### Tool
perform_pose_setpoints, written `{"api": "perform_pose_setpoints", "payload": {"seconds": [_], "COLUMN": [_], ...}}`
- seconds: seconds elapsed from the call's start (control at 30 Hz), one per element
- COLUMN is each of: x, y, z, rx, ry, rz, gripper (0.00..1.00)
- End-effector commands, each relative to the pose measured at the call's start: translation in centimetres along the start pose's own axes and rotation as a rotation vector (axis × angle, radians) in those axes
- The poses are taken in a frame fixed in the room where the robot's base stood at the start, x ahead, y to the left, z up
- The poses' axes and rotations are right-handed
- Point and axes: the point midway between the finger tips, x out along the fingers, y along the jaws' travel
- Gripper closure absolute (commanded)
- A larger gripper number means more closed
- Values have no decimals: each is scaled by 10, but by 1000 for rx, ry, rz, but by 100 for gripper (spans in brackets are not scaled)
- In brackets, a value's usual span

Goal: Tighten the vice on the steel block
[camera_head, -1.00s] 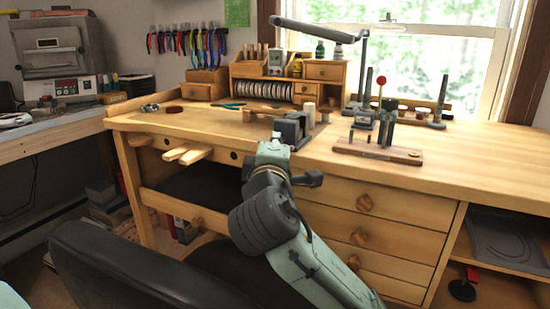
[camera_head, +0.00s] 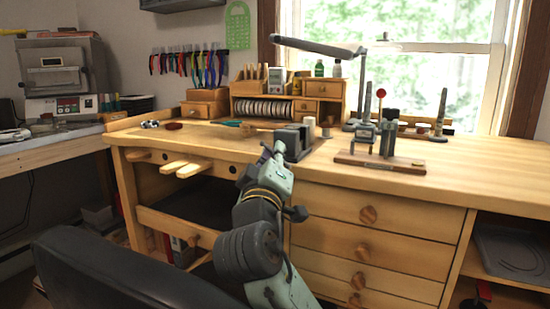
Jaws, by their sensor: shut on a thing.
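The dark grey vice (camera_head: 299,141) stands near the front edge of the wooden workbench, left of the bench's middle. A steel block cannot be told apart from the vice's jaws at this size. My gripper (camera_head: 267,151) is at the vice's front left side, low against it. It is shut on what appears to be the vice handle. The fingers are small here, and the handle is mostly hidden by them.
A wooden stand with metal tools (camera_head: 380,160) is right of the vice. A small organizer (camera_head: 316,90) and a lamp (camera_head: 318,46) stand behind. A black chair (camera_head: 120,270) is in front at left.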

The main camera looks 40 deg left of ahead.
Motion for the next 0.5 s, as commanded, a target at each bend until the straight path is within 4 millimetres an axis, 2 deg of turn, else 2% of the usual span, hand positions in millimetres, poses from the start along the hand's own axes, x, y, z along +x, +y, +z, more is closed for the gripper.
{"api": "perform_pose_setpoints", "payload": {"seconds": [0.4, 0.43, 0.5], "x": [-2, -2, -1], "y": [-2, -2, -2], "z": [-1, -1, -1], "rx": [6, 6, 6], "ry": [3, 3, 2], "rz": [-1, -1, -1], "gripper": [100, 88, 84]}}
